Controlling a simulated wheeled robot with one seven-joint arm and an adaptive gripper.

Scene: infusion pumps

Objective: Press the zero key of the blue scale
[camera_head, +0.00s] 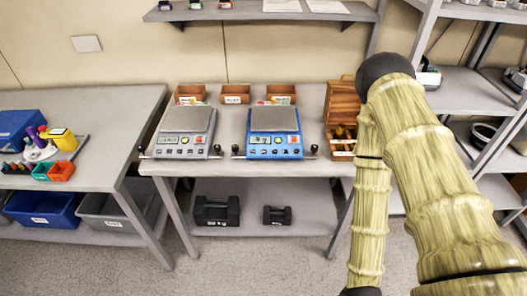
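The blue scale (274,143) stands on the middle table, right of a similar white and grey scale (182,143). It has a grey weighing plate (274,119) on top and a front panel with a small greenish display and several keys. The key labels are too small to read, so I cannot tell which is the zero key. My arm fills the right side of the view, in front of the shelves. My gripper is not in view; nothing of mine is seen touching the scale.
Wooden boxes (190,93) stand behind the scales. A wooden case (342,102) stands close right of the blue scale. Dark weights (216,211) lie on the lower shelf. A wall shelf (262,12) hangs above. A left table (110,98) holds coloured bins.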

